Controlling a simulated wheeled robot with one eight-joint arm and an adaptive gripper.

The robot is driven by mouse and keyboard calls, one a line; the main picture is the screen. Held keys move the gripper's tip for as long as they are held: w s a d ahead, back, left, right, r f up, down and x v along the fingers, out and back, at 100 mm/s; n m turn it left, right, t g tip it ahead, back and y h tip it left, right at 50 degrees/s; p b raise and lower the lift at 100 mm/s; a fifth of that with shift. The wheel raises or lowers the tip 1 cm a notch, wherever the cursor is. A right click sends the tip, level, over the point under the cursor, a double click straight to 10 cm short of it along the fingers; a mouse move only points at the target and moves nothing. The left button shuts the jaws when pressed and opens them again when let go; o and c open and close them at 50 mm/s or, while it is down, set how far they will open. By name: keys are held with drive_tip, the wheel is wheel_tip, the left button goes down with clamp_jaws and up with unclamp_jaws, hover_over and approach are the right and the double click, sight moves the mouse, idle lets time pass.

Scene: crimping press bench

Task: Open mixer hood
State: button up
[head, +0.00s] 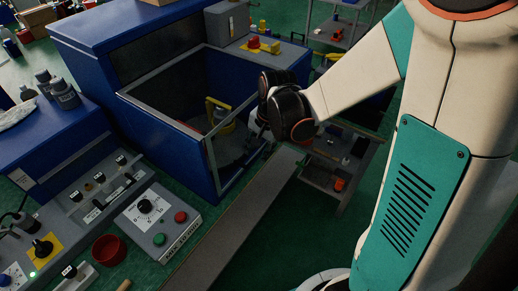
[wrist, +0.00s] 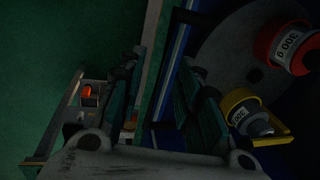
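The mixer is a large blue cabinet (head: 170,148) with a dark open-looking interior. A grey frame (head: 165,119) runs along its upper front edge and down the front corner; I take it for the hood's frame, and cannot tell whether a clear panel fills it. My gripper (head: 262,137) is at the right side of this opening, dark and partly hidden by my wrist. In the wrist view my gripper (wrist: 165,100) has its two dark fingers apart. A blue cabinet edge shows between them; contact cannot be told. No held object shows.
A yellow container (wrist: 243,112) and a red container (wrist: 285,45) are on a round grey plate inside the cabinet. A control box (head: 155,222) with a dial and red and green buttons stands in front. A grey cart (head: 335,160) with small parts is at right.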

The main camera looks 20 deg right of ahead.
clamp_jaws()
drive_tip(key=shift+r, duration=0.1)
